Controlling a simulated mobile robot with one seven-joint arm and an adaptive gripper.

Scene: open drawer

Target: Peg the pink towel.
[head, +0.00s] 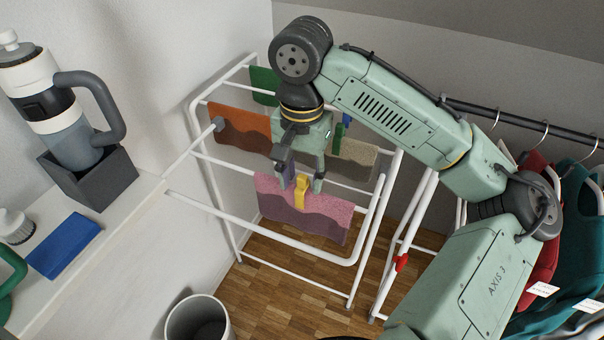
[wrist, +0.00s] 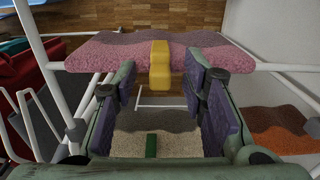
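The pink towel (head: 325,217) hangs over the front rail of the white drying rack, and it also shows in the wrist view (wrist: 100,55). A yellow peg (head: 301,190) sits astride the towel's top edge near the middle of its width; in the wrist view the peg (wrist: 160,66) stands upright on the towel. My gripper (head: 302,181) is open just above the rail. In the wrist view its two purple-padded fingers (wrist: 164,80) are apart, on either side of the peg, with a visible gap to it on both sides.
Behind hang a rust towel (head: 238,127), a green one (head: 263,80) and a beige one (head: 352,158) with a green peg (wrist: 151,146). A shelf on the left holds a blue cloth (head: 64,246) and a grey bottle. A bin (head: 198,318) stands below; clothes hang at right.

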